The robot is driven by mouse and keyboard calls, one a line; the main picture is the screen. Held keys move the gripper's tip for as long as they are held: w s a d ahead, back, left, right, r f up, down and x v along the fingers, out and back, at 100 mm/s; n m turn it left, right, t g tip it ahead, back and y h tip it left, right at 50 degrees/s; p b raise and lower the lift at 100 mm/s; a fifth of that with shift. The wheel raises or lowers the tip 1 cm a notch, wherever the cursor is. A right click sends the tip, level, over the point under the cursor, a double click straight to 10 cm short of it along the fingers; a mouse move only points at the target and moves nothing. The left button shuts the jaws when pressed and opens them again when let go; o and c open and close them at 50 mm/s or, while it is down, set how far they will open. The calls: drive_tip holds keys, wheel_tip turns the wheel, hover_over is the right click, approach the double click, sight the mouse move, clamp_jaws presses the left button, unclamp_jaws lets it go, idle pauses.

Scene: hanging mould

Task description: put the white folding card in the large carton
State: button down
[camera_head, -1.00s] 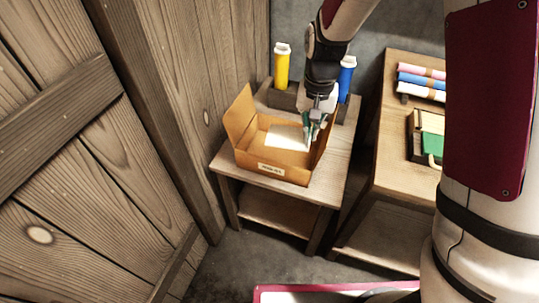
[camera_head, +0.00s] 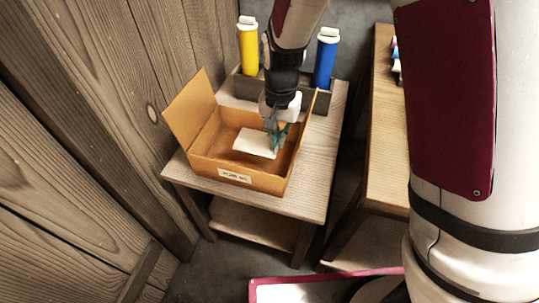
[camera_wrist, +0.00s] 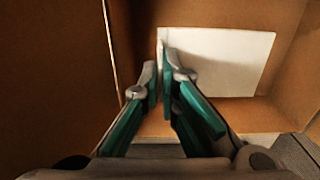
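My gripper (camera_head: 276,137) reaches down into the carton at the card's right edge. In the wrist view the gripper (camera_wrist: 161,70) has its two fingers close together, with a thin white edge of the card between them. A flat panel of the card (camera_wrist: 222,60) spreads to the right of the fingers.
The small table (camera_head: 312,185) has little bare room in front. A second table (camera_head: 388,150) is at right, a wooden wall at left.

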sight(277, 164)
drive_tip(key=shift+f+b, duration=0.95)
drive_tip(key=shift+f, duration=2.5)
drive_tip(key=shift+f, duration=0.1)
drive_tip(key=c, duration=1.8)
unclamp_jaws()
wheel_tip(277, 164, up, 12)
drive_tip(key=p, duration=0.4)
